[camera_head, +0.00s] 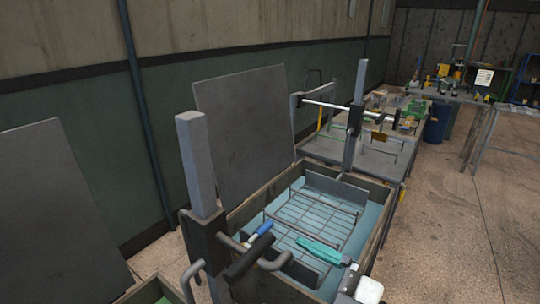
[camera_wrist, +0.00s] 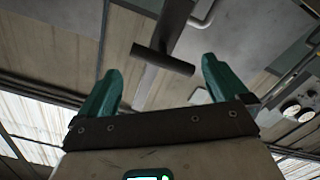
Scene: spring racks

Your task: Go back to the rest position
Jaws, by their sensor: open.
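My gripper (camera_head: 312,248) shows in the head view as teal fingers at the lower right, over the near part of a wooden-walled tank (camera_head: 381,232). In the wrist view my gripper (camera_wrist: 160,80) has its two teal fingers wide apart, with nothing held between them. A dark T-shaped handle (camera_wrist: 163,60) shows beyond the gap, apart from the fingers as far as I can tell. The wrist view looks up toward the ceiling. My arm is mostly out of the head view.
A wire rack (camera_head: 300,215) sits inside the blue-floored tank. A grey post (camera_head: 198,165) with dark bent handles stands at the near left, and another post (camera_head: 358,100) stands behind. A blue-handled tool (camera_head: 262,231) lies near the left post. Open floor (camera_head: 460,215) lies to the right.

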